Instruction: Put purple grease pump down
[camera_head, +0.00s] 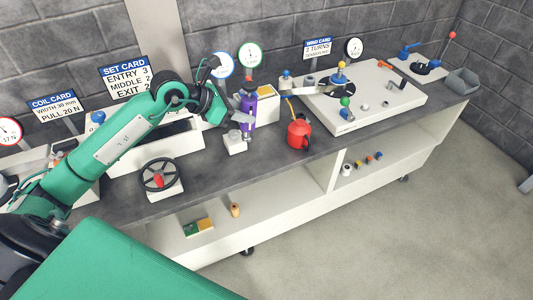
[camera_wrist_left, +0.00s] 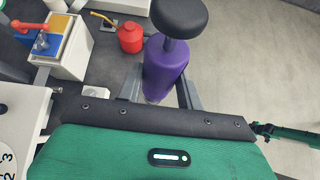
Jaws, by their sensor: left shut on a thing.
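The purple grease pump (camera_head: 248,106) is upright in my left gripper (camera_head: 243,116), over the middle of the bench. In the left wrist view the purple pump (camera_wrist_left: 166,62) stands between the two grey fingers, its black round knob toward me. The left gripper is shut on its body. A small white block (camera_head: 235,144) is just left of and below the pump's lower end. I cannot tell whether the pump touches the bench. My right gripper is not in view.
A red oil can (camera_head: 299,132) stands close on the right. A white box (camera_head: 266,106) with a yellow top and a round gauge (camera_head: 250,55) are behind. A black handwheel (camera_head: 160,174) is to the left.

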